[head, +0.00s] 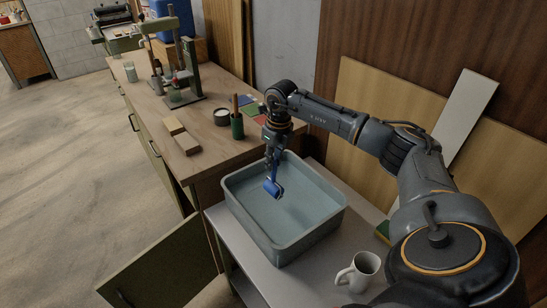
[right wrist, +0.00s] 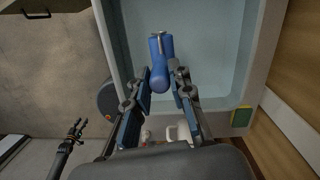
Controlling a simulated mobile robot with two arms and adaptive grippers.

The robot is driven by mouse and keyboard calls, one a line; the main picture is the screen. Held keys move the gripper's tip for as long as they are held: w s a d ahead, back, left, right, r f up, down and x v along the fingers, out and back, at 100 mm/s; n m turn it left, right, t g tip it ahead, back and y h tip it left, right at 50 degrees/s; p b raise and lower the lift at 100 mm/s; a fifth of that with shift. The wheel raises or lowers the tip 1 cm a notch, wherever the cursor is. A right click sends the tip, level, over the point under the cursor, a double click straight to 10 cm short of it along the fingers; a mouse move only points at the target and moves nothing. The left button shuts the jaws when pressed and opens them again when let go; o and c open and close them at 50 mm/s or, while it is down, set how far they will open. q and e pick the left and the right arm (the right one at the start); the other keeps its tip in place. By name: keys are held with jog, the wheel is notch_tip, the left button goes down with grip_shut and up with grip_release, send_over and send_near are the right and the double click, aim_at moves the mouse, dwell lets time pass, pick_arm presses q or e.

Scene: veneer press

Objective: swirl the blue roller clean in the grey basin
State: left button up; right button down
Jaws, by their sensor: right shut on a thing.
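The blue roller (head: 273,188) hangs inside the grey basin (head: 285,246), over pale blue water. I cannot tell whether it touches the water. My right gripper (head: 272,160) is shut on the roller's handle, above the basin. In the right wrist view the blue roller (right wrist: 161,45) points away between the two fingers of the right gripper (right wrist: 161,88), with the basin (right wrist: 253,60) behind it. My left gripper (right wrist: 76,127) is small at the lower left of that view, away from the basin, its fingers apart and empty. It is not in the head view.
The basin stands on a grey bench (head: 228,237) with a white mug (head: 359,271) in front. A dark green cabinet door (head: 160,262) hangs open at left.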

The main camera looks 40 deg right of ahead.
dwell(0.3)
notch_tip(320, 180, up, 4)
jog(key=p, duration=0.3)
dwell(0.6)
